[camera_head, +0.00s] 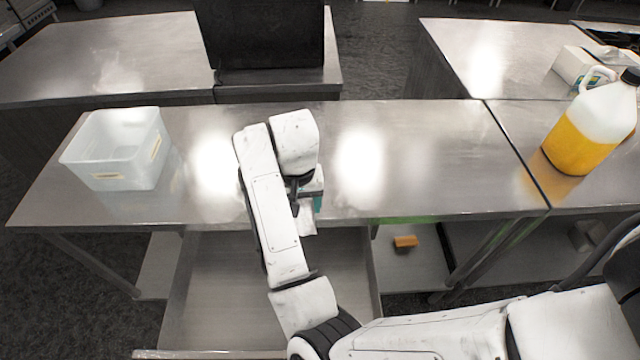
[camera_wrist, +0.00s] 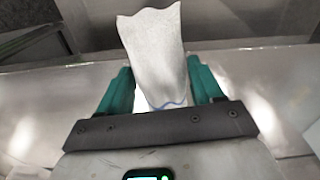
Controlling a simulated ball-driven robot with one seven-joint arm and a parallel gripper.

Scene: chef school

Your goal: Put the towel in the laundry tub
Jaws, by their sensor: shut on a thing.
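The towel (camera_wrist: 154,52) is pale, off-white cloth with a blue line near its lower part. In the wrist view it sits between the two green fingers of my gripper (camera_wrist: 163,88), which is shut on it. In the head view my gripper (camera_head: 311,200) is near the front edge of the middle table, mostly hidden by my arm, and a bit of the white towel (camera_head: 306,218) hangs below it. The laundry tub (camera_head: 122,150) is a translucent white plastic bin at the left end of the same table, to the left of my gripper. It looks empty.
The steel table (camera_head: 400,150) is clear between the tub and my arm. A jug of yellow liquid (camera_head: 590,125) stands on the right table. An open drawer (camera_head: 215,290) and a shelf with an orange block (camera_head: 405,242) lie below. A black panel (camera_head: 262,35) stands behind.

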